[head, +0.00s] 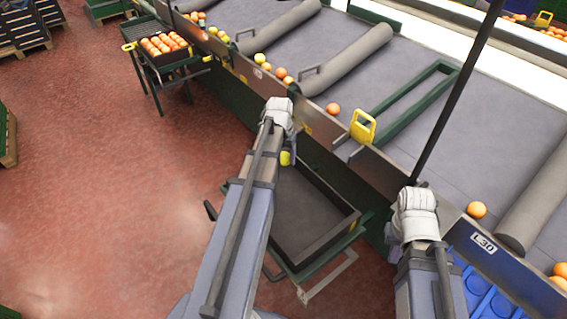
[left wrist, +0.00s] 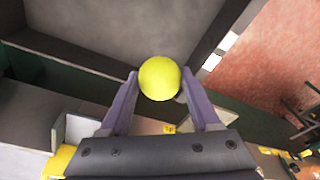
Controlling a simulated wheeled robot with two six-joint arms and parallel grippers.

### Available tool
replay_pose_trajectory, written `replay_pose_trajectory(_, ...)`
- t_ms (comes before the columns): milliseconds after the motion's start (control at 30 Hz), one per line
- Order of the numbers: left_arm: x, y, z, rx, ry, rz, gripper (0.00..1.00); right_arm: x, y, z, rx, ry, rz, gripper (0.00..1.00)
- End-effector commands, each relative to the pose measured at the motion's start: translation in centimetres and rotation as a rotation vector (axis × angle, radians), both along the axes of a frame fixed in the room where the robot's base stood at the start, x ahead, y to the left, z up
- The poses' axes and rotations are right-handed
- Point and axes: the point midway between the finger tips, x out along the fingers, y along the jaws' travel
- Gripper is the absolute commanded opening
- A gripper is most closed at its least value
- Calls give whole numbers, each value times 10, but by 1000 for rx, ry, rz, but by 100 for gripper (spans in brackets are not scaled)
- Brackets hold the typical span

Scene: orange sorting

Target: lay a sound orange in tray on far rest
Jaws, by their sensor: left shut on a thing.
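My left gripper (left wrist: 160,88) is shut on a yellow-green fruit (left wrist: 159,78), which sits between the two purple fingers in the left wrist view. In the head view the fruit (head: 286,158) shows just below my left wrist, above the far end of an empty dark tray (head: 312,234). This tray lies on a green-framed rest beside the conveyor. Another tray (head: 178,58), full of oranges, stands on a farther rest (head: 153,84) at upper left. My right wrist (head: 415,207) is over the conveyor edge at right; its fingers are hidden.
The grey conveyor (head: 400,110) carries loose oranges, one (head: 333,109) beside a yellow-handled green gate (head: 362,127). Grey rollers cross the belt. Another orange (head: 476,210) lies near my right wrist, beside a blue crate (head: 485,290).

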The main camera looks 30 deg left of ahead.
Motion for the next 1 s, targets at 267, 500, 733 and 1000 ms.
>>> replay_pose_trajectory(267,0,1,-3,-1,0,-2,7,0,0,-3,0,0,0,0)
replay_pose_trajectory(500,0,0,-17,-1,0,-2,7,0,0,-17,0,0,0,0)
replay_pose_trajectory(733,0,0,-38,-1,0,-1,7,0,0,-38,0,0,0,0)
replay_pose_trajectory(1000,0,0,-64,-1,0,-1,7,0,0,-64,0,0,1,0)
